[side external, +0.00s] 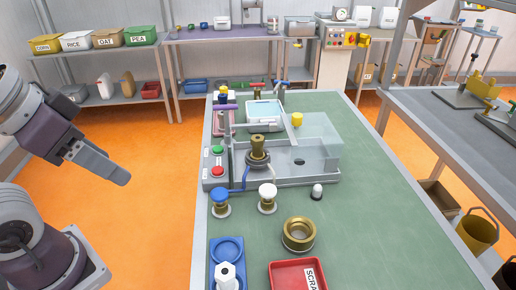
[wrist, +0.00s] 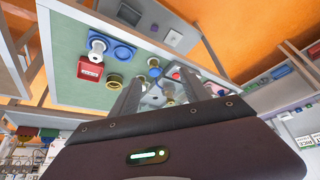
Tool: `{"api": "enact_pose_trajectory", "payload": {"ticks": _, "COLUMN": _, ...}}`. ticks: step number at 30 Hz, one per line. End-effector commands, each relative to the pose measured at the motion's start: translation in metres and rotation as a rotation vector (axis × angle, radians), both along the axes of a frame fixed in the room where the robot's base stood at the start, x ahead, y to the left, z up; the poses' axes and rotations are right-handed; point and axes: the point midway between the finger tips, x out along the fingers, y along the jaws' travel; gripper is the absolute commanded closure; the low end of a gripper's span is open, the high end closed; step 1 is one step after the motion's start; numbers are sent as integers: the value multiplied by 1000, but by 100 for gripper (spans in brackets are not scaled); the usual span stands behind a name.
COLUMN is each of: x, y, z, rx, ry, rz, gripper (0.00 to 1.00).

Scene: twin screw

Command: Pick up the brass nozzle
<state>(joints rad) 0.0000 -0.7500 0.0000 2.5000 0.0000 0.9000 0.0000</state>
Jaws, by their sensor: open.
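A brass, tapered piece that looks like the nozzle (side external: 257,146) stands upright on a dark collar on the grey machine on the green bench. A wide brass ring (side external: 299,234) lies apart on the bench, nearer the camera. In the wrist view the ring (wrist: 115,80) shows left of the fingers, and a small brass shape between the fingers may be the nozzle (wrist: 168,99). My gripper (side external: 121,177) is open and empty, left of the bench over the orange floor, well away from the nozzle. In the wrist view its fingers (wrist: 159,77) are spread.
A blue-topped knob (side external: 220,198) and a white-topped knob (side external: 267,194) stand in front of the machine. A blue tray (side external: 227,250) and a red scrap bin (side external: 298,275) sit at the near end. A clear cover (side external: 318,135) is on the machine's right. The bench's right side is clear.

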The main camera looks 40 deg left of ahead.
Motion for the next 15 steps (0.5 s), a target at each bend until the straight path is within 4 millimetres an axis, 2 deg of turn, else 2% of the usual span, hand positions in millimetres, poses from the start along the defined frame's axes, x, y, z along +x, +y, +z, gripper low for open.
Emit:
{"api": "enact_pose_trajectory", "payload": {"ticks": 8, "x": 1, "y": 0, "z": 1, "rx": -3, "ry": 1, "rz": 3, "gripper": 44}}
{"api": "enact_pose_trajectory", "payload": {"ticks": 10, "x": 11, "y": -1, "z": 8, "rx": -33, "ry": 18, "rz": 37, "gripper": 44}}
{"api": "enact_pose_trajectory", "payload": {"ticks": 11, "x": 19, "y": -1, "z": 14, "rx": -61, "ry": 34, "rz": 69, "gripper": 44}}
{"api": "enact_pose_trajectory", "payload": {"ticks": 13, "x": 53, "y": -2, "z": 32, "rx": -151, "ry": 88, "rz": 191, "gripper": 44}}
{"api": "enact_pose_trajectory", "payload": {"ticks": 14, "x": 72, "y": -2, "z": 40, "rx": -195, "ry": 117, "rz": 260, "gripper": 44}}
{"api": "enact_pose_trajectory", "payload": {"ticks": 15, "x": 100, "y": -1, "z": 47, "rx": -251, "ry": 159, "rz": 363, "gripper": 44}}
